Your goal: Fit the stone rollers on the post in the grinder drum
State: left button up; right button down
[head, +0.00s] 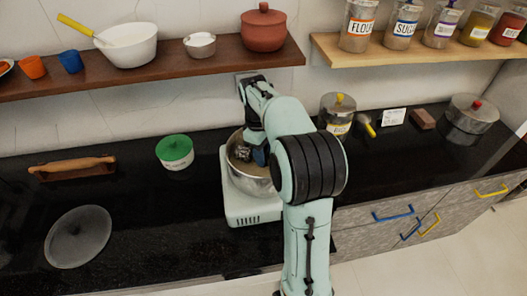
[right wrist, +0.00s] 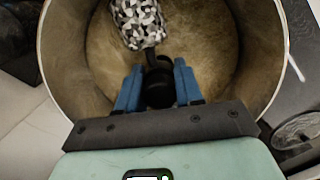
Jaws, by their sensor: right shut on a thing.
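The metal grinder drum (head: 249,184) sits on its pale green base (head: 247,214) on the dark counter. My right gripper (right wrist: 157,84) is inside the drum with its blue fingers shut on a black piece of the stone rollers. A black-and-white speckled stone roller (right wrist: 138,22) extends from this black piece; it also shows in the head view (head: 243,154) inside the drum. Only one roller is clear, and the post cannot be made out. In the head view my right arm covers part of the drum's right side. My left gripper is not in view.
A round translucent lid (head: 78,237) lies at the front left. A green-lidded pot (head: 174,152) and a rolling pin (head: 72,167) are left of the grinder. A glass canister (head: 337,112) and a lidded pot (head: 472,118) stand at right. Shelves (head: 150,72) hang above.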

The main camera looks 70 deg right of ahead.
jog(key=shift+f, duration=0.6)
dwell(1.1)
jog(key=shift+c, duration=0.5)
grip_release()
jog(key=shift+f, duration=0.1)
